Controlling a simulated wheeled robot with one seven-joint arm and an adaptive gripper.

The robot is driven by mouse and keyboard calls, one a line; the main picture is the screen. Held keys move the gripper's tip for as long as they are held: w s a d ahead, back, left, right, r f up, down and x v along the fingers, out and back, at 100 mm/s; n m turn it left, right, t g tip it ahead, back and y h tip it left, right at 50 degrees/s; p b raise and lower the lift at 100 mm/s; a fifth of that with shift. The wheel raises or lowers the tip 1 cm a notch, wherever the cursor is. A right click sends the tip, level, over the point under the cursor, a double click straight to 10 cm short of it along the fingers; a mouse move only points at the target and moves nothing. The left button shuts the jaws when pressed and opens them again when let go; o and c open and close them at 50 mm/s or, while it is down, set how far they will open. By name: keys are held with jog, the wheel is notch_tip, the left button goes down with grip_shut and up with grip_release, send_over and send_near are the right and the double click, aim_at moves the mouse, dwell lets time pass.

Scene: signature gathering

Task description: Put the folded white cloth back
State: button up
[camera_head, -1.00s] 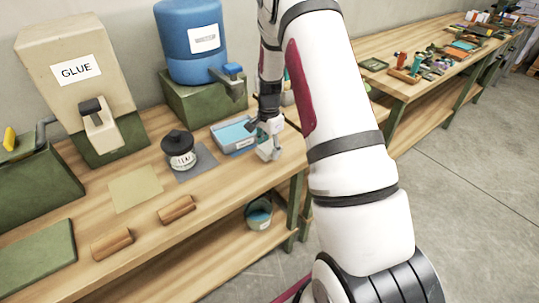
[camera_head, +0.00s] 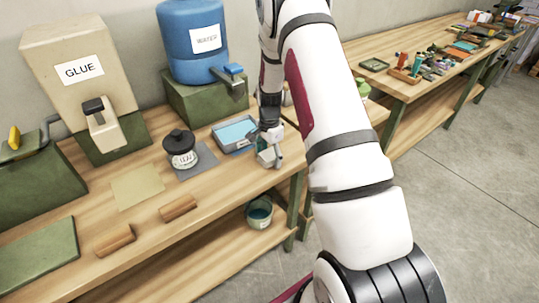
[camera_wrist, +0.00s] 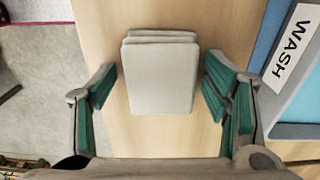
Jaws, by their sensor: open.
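The folded white cloth (camera_wrist: 160,78) lies on the wooden bench (camera_wrist: 225,25) in the wrist view, a neat layered rectangle. My gripper (camera_wrist: 157,72) is open, with one finger on each side of the cloth and a visible gap to both. In the head view my gripper (camera_head: 268,154) is low over the bench's right end, just right of the blue-filled wash tray (camera_head: 236,148). I cannot clearly make out the cloth there. The wash tray (camera_wrist: 296,108), labelled WASH, is close to the right finger in the wrist view.
A lidded jar (camera_head: 181,150) on a grey mat stands left of the tray. The blue water container (camera_head: 193,40) and glue dispenser (camera_head: 82,75) stand behind. Wooden rollers (camera_head: 178,207) lie in front. A bucket (camera_head: 259,213) is on the lower shelf.

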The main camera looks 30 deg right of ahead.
jog(key=shift+r, duration=0.1)
notch_tip(320, 180, up, 12)
jog(key=b, duration=0.2)
notch_tip(320, 180, up, 10)
jog(key=n+t, duration=0.1)
jog(key=n, duration=0.2)
send_over(270, 154)
jog(key=s+a, duration=0.3)
jog(key=a, duration=0.3)
jog(key=s+a+r+n+t, duration=0.2)
jog(key=s+a+r+n, duration=0.35)
jog(key=r, duration=0.25)
jog(key=s+a+r+n+t, duration=0.1)
jog(key=s+a+r+n, duration=0.2)
jog(key=s, duration=0.6)
jog(key=s+a+r+n+t, duration=0.1)
jog(key=s+a+r+n, duration=0.2)
jog(key=s, duration=0.6)
jog(key=a+n, duration=0.2)
jog(key=n, duration=0.1)
jog(key=shift+a+t, duration=0.3)
jog(key=shift+a, duration=0.05)
